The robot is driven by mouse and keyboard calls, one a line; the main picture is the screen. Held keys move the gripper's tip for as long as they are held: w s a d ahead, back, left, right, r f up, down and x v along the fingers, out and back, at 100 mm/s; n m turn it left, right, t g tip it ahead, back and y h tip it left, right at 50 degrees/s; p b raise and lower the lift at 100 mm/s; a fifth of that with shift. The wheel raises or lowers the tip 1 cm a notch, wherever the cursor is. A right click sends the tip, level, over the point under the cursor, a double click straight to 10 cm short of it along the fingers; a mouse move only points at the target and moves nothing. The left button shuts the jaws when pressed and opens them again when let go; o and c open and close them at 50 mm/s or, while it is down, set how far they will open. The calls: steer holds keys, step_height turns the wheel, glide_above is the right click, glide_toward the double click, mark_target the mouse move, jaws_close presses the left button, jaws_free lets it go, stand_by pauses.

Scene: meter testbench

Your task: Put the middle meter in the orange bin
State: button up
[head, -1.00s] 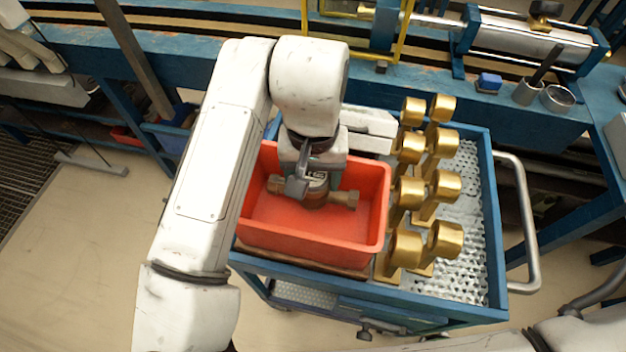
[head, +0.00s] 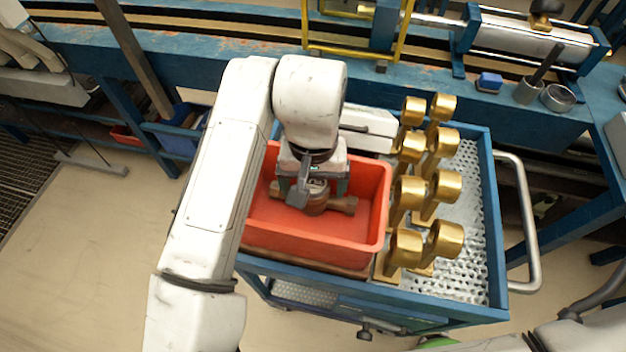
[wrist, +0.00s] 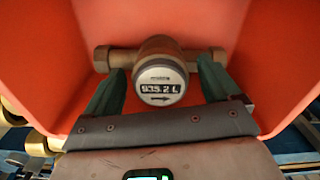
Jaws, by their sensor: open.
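The meter (head: 316,206), a brownish brass body with a pipe stub on each side, lies inside the orange bin (head: 300,256). In the wrist view the meter (wrist: 160,80) shows its round white dial facing me, reading about 935.2 L with an arrow below. The bin's walls (wrist: 272,60) surround it there. My gripper (wrist: 160,72) is open, with one green finger on each side of the dial, over the pipe stubs. I cannot tell whether the fingers touch the meter. In the head view my gripper (head: 314,184) is down inside the bin and partly covers the meter.
The bin stands on the left of a blue cart (head: 420,303). Several gold brass pieces (head: 405,250) stand in two columns to its right. A perforated metal surface (head: 468,240) is clear at far right. A blue workbench (head: 240,70) runs behind.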

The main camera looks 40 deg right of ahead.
step_height(320, 180, up, 12)
steer(key=shift+r, duration=0.15)
stand_by(0.5)
